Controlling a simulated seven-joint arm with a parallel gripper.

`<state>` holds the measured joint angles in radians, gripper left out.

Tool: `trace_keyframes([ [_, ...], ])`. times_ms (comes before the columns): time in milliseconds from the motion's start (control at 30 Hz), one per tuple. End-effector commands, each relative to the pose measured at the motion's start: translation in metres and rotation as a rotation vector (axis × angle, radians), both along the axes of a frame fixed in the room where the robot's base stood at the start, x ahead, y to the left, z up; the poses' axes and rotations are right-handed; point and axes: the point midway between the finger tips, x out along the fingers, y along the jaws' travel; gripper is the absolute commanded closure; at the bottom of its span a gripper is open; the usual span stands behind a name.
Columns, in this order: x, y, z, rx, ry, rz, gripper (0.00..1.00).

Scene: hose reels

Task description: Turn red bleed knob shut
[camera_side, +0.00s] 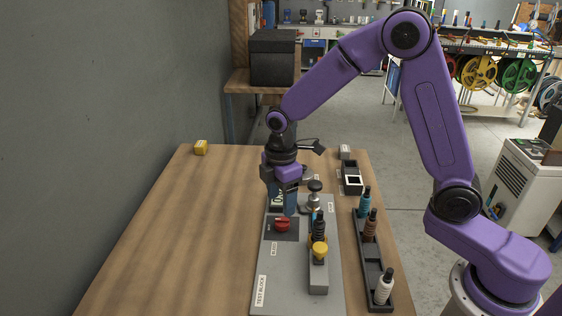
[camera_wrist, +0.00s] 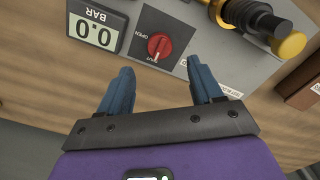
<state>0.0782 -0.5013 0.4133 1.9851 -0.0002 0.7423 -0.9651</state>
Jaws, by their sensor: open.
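The red bleed knob (camera_side: 283,224) is on a dark plate on the grey test block (camera_side: 262,282). In the wrist view the knob (camera_wrist: 164,47) shows a pale line running roughly up and down the picture, between the OPEN and SHUT labels; I cannot tell which end is the pointer. My gripper (camera_side: 290,209) is just behind the knob in the side view, pointing down. In the wrist view my gripper (camera_wrist: 160,66) is open and empty, its blue fingertips apart and the knob beyond the gap between them. No contact with the knob shows.
A gauge (camera_wrist: 97,33) reads 0.0 BAR beside the knob. A brass-and-black fitting (camera_wrist: 262,22) with a yellow cap (camera_side: 320,249) stands close on the right. A rack (camera_side: 372,258) of bottles lies farther right.

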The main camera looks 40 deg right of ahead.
Motion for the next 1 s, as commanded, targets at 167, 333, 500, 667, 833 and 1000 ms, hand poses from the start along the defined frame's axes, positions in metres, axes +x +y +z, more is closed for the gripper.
trace_keyframes([
  [167,0.001,0.001,0.04,0.003,-0.007,0.001,0.35],
  [333,0.001,0.001,0.073,0.003,-0.007,0.001,0.35],
  [500,0.001,0.001,0.095,0.001,-0.003,0.002,0.35],
  [667,0.0,0.001,0.105,0.001,-0.002,0.002,0.35],
  [833,0.0,0.0,0.106,0.0,0.0,0.002,0.35],
  [1000,0.0,0.0,0.106,0.0,-0.001,0.002,0.35],
])
